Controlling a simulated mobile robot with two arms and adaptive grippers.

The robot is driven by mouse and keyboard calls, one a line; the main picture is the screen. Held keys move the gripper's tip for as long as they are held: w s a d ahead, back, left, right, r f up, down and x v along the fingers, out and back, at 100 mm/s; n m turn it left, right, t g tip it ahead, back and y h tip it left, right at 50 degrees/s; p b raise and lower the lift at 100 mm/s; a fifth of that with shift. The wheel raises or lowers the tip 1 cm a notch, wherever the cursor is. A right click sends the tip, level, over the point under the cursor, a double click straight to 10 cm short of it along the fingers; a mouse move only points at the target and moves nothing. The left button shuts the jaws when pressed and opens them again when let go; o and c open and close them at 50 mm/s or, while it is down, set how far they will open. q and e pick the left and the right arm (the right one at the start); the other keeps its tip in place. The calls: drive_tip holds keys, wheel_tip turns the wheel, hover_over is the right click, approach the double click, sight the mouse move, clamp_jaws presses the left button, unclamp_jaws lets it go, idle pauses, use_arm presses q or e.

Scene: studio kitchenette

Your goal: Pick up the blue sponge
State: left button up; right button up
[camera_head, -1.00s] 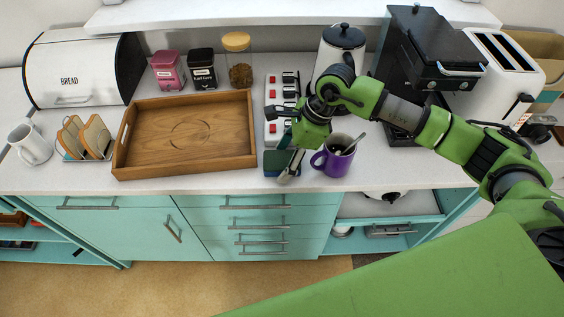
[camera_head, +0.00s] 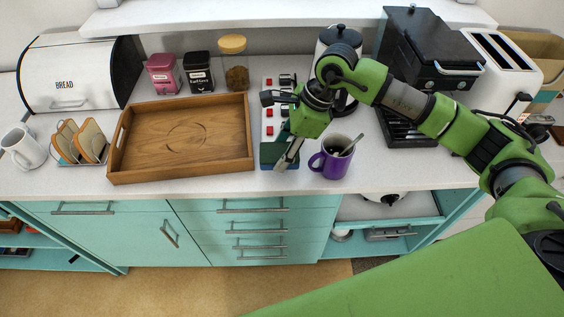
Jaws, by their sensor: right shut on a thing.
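The blue sponge (camera_head: 268,155), with a dark green upper side, shows at the fingertips of my right gripper (camera_head: 287,163), between the wooden tray and the purple mug. My right gripper is shut on the sponge and partly covers it. Whether the sponge is clear of the counter is hard to tell from this angle. My left gripper is not in view.
A purple mug (camera_head: 333,163) with a spoon stands close to the right of the gripper. A wooden tray (camera_head: 180,177) lies to the left. A power strip (camera_head: 270,108) with red switches lies behind. The counter's front edge is close.

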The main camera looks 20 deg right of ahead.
drive_tip(key=s+a+r+b, duration=0.4)
drive_tip(key=s+r, duration=0.5)
drive_tip(key=s, duration=0.3)
drive_tip(key=shift+s+a+r, duration=0.15)
drive_tip(key=shift+s+a, duration=0.15)
drive_tip(key=shift+a, duration=0.6)
drive_tip(key=shift+o, duration=0.3)
drive_tip(key=c, duration=0.3)
